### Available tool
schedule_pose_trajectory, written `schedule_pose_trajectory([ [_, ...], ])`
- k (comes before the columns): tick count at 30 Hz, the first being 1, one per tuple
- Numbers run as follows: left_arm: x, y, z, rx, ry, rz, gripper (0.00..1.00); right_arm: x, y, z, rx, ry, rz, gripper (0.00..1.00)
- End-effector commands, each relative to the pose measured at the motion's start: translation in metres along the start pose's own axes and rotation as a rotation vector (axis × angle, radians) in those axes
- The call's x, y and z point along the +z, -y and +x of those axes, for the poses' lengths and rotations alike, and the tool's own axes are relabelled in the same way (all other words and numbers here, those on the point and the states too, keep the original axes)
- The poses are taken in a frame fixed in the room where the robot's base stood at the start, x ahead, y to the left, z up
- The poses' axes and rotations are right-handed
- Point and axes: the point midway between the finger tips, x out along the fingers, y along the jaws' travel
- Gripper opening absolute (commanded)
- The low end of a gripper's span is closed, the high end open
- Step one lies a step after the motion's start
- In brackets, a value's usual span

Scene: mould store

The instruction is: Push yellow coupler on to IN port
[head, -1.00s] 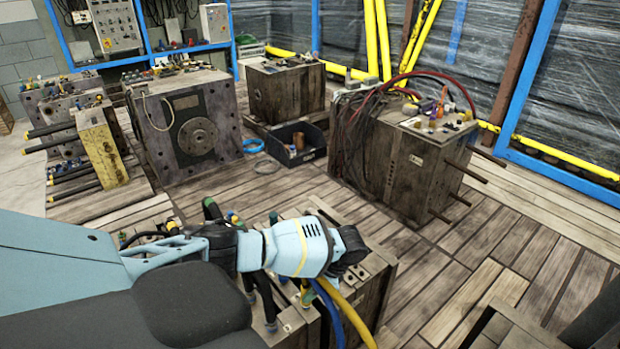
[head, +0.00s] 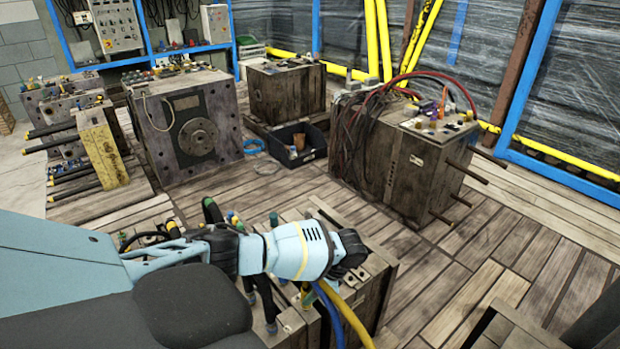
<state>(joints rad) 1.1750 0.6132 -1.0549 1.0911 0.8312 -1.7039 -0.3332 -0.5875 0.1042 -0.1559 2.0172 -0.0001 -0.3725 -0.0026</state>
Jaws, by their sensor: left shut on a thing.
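My left arm comes in from the left over a wooden-brown mould block (head: 372,290) at the bottom middle. Its left gripper (head: 350,250) is at the dark end of the arm, over the top of this block. The jaws are shut, but the fingertips and the yellow coupler are mostly hidden behind the wrist. A yellow hose (head: 357,322) and a blue hose (head: 336,318) run down from under the wrist across the block's front. The IN port cannot be made out. Other dark fittings (head: 268,305) stand on the block, left of the wrist. My right gripper is not in view.
A mould with red hoses (head: 440,165) stands at the right, with rods sticking out. Further moulds (head: 195,130) stand at the back left. A black bin (head: 300,147) sits on the floor.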

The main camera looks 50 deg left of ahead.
Motion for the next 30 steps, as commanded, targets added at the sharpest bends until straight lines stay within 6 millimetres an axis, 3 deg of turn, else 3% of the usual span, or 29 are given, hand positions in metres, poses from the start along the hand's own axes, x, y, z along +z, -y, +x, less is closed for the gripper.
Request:
schedule_pose_trajectory([
  [30, -0.0033, 0.0001, 0.0063, 0.0, 0.0, 0.0, 0.0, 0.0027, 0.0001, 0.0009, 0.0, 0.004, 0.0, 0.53],
])
